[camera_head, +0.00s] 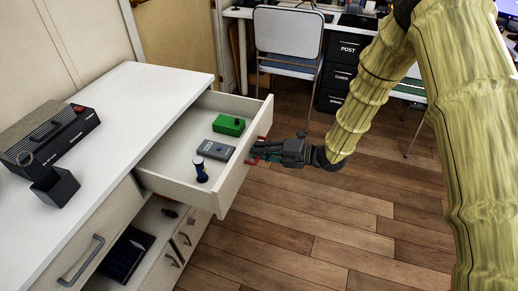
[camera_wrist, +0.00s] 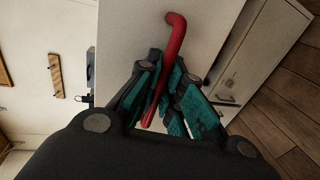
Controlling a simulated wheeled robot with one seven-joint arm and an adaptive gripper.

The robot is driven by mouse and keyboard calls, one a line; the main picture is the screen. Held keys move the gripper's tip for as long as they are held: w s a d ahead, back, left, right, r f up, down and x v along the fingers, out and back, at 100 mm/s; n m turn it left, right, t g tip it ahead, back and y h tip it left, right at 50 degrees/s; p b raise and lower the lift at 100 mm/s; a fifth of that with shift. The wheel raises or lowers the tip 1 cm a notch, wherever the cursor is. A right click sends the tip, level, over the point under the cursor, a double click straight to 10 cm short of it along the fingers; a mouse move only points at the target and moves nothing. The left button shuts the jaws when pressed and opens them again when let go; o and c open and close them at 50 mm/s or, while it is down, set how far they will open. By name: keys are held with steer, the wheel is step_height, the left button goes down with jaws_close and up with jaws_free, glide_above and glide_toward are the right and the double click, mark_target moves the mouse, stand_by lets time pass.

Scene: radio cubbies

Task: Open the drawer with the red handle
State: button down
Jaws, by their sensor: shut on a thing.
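The drawer (camera_head: 232,190) with the red handle stands pulled out from the white cabinet, its inside in plain view in the head view. Its red handle (camera_head: 252,160) is on the front panel. My gripper (camera_head: 268,152) is at the handle, in front of the drawer. In the wrist view, the teal-padded fingers of my gripper (camera_wrist: 165,100) are shut around the lower part of the red handle (camera_wrist: 175,45). Part of the handle is hidden by the fingers.
The white cabinet top (camera_head: 130,110) holds a black radio (camera_head: 52,138) and a dark open box (camera_head: 55,188). A drawer with a grey handle (camera_head: 82,262) and open cubbies are below. A chair (camera_head: 288,45) and black drawers (camera_head: 345,70) stand behind. Wooden floor (camera_head: 320,225) is clear at right.

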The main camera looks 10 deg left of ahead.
steer(key=shift+s+d, duration=0.1)
steer(key=c, duration=1.8)
jaws_free()
steer(key=shift+c, duration=0.2)
steer(key=v, duration=1.2)
steer(key=shift+f, duration=0.1)
